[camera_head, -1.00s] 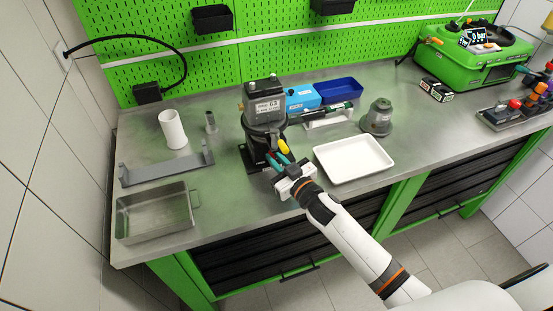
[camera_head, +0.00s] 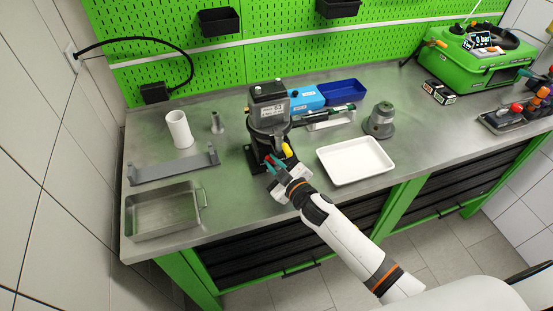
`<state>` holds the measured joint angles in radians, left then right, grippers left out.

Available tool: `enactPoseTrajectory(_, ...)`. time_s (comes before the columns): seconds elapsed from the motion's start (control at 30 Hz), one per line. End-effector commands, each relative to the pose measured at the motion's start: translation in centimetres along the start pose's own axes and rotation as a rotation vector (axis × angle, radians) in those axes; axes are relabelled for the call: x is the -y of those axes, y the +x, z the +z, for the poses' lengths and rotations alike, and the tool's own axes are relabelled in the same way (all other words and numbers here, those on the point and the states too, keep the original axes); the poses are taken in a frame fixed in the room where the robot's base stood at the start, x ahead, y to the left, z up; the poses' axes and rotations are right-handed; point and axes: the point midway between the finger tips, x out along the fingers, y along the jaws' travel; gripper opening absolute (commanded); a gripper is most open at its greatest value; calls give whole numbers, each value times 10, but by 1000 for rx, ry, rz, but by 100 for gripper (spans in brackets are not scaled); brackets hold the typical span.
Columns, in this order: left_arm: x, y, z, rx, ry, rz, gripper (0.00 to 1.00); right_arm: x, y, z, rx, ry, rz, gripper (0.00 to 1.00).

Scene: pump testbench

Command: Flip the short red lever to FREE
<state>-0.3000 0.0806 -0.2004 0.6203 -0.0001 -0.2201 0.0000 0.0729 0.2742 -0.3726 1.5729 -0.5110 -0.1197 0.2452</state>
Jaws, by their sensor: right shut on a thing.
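The dark pump (camera_head: 268,118) with a grey labelled box on top stands upright on its black base on the steel bench. The short red lever (camera_head: 268,158) shows as a small red bit low on its front, mostly hidden by my fingers. A yellow-tipped part (camera_head: 287,149) sticks out just right of it. My right gripper (camera_head: 272,163) has teal fingertips and is shut on the red lever at the pump's front. The lever's exact angle and any FREE marking are too small to read. My left gripper is out of view.
A white tray (camera_head: 375,178) lies right of my gripper, with a grey flanged part (camera_head: 380,118) behind it. A metal pan (camera_head: 162,229), a grey bracket (camera_head: 180,176) and a white cylinder (camera_head: 179,127) stand to the left. A green unit (camera_head: 482,62) is at the back right.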

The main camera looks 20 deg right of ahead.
Motion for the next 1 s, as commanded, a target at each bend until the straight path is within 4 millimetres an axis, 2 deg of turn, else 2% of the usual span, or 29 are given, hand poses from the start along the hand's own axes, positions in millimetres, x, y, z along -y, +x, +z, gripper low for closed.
enactPoseTrajectory(0.3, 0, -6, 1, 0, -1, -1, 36, -5, 1, 0, -33, -119, 4, 0)
enactPoseTrajectory(0.8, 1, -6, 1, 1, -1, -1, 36, -6, 1, -1, -40, -140, 5, 0)
enactPoseTrajectory(0.83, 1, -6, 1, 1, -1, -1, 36, -6, 1, -1, -40, -140, 5, 17)
enactPoseTrajectory(0.93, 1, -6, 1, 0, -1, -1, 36, -6, 1, -1, -39, -139, 5, 34)
enactPoseTrajectory(1.0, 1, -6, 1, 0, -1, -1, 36, -6, 1, 0, -39, -139, 5, 36)
